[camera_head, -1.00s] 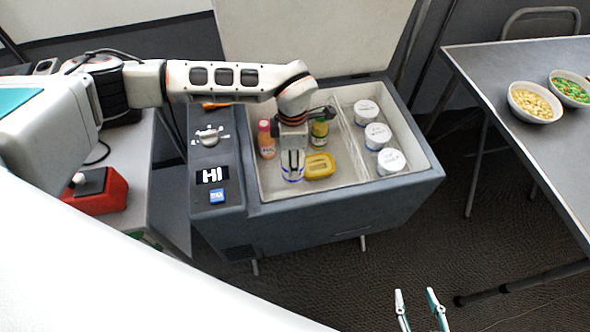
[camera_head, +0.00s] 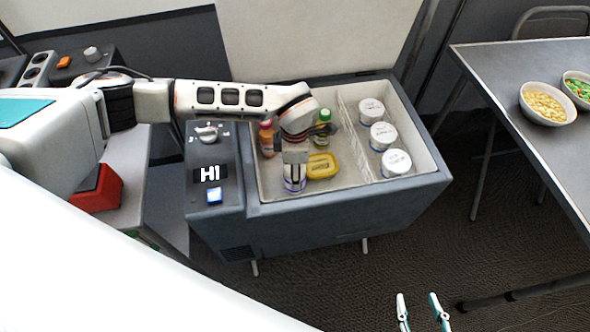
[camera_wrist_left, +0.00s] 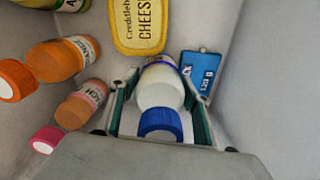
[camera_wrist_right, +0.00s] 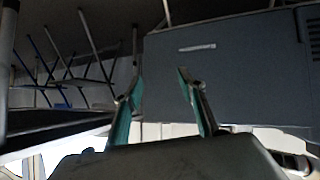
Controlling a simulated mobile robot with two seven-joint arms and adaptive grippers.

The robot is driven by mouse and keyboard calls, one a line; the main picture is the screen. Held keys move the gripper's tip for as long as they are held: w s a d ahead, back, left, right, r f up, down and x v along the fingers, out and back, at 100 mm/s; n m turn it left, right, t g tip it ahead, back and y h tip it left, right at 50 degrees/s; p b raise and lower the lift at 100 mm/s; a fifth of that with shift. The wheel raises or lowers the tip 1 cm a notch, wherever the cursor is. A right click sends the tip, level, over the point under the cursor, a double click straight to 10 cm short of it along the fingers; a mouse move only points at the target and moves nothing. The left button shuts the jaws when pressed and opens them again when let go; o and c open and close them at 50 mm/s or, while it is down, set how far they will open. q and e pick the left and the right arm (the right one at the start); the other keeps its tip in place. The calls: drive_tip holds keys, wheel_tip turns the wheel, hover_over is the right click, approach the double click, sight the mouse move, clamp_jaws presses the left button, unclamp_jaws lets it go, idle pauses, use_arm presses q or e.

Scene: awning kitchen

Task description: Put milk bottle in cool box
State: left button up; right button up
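The milk bottle (camera_wrist_left: 160,95), white with a blue cap, stands inside the cool box (camera_head: 340,222) near its front left corner. It also shows in the head view (camera_head: 294,185), partly hidden by my left gripper (camera_head: 295,168). In the left wrist view my left gripper (camera_wrist_left: 162,80) has its fingers on either side of the bottle, spread with small gaps beside it. My right gripper (camera_head: 418,297) is open and empty, low in front of the box; it also shows in its wrist view (camera_wrist_right: 158,75).
The box also holds a yellow cheese tub (camera_head: 322,166), juice bottles (camera_head: 266,138), a green-capped bottle (camera_head: 323,125), a blue pack (camera_wrist_left: 200,72) and, behind a wire divider (camera_head: 360,140), white-lidded jars (camera_head: 383,136). Its lid (camera_head: 315,40) is open. A table (camera_head: 500,70) with bowls stands right.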

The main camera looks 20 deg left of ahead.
use_arm(q)
drive_tip(key=shift+o, duration=0.5)
drive_tip(key=shift+r, duration=0.1)
wheel_tip(320, 180, up, 11)
drive_tip(key=p, duration=0.3)
drive_tip(key=shift+r, duration=0.55)
use_arm(e)
drive_tip(key=shift+s+d+r, duration=0.1)
drive_tip(key=shift+s+d, duration=0.15)
drive_tip(key=shift+d, duration=0.4)
drive_tip(key=shift+a, duration=0.15)
